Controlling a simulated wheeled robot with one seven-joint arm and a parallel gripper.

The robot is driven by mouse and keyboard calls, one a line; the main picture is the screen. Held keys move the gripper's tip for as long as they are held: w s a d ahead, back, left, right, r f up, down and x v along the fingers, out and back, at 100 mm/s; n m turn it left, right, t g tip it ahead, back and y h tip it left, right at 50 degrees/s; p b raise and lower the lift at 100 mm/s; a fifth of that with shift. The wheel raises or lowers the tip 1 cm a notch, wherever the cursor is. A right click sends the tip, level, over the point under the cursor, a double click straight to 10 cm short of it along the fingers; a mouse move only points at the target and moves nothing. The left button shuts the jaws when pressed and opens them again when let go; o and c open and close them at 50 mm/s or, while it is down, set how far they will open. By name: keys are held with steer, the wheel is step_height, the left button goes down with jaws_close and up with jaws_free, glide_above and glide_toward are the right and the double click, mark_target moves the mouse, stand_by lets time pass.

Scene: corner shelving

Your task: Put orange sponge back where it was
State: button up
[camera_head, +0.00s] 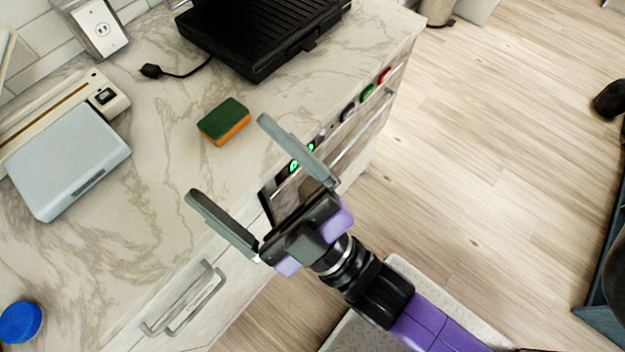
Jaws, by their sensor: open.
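The orange sponge (225,122), with a dark green top, lies flat on the marble counter (180,165) in the head view. My gripper (226,155) is open and empty, its two grey fingers spread wide. It reaches in from the lower right over the counter's front edge. The sponge lies beyond the fingertips, apart from them, close to the line of the upper right finger. Nothing hides the sponge.
A black grill (262,35) with a cord stands behind the sponge. A light blue-grey appliance (68,160) is at left and a blue lid (20,322) at lower left. A drawer handle (185,300) sticks out in front. The counter around the sponge is clear.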

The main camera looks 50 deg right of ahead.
steer(key=s+d+f+m+g+h, duration=0.1)
steer(key=s+d+f+m+g, duration=0.3)
steer(key=s+f, duration=0.3)
steer(key=s+d+f+m+g+h, duration=0.1)
steer(key=s+d+f+m+g, duration=0.3)
steer(key=s+f, duration=0.4)
steer(key=shift+s+d+f+g+h, duration=0.2)
steer(key=shift+d+f+g+h, duration=0.1)
steer(key=shift+d+f+g, duration=0.3)
steer(key=shift+a+r, duration=0.1)
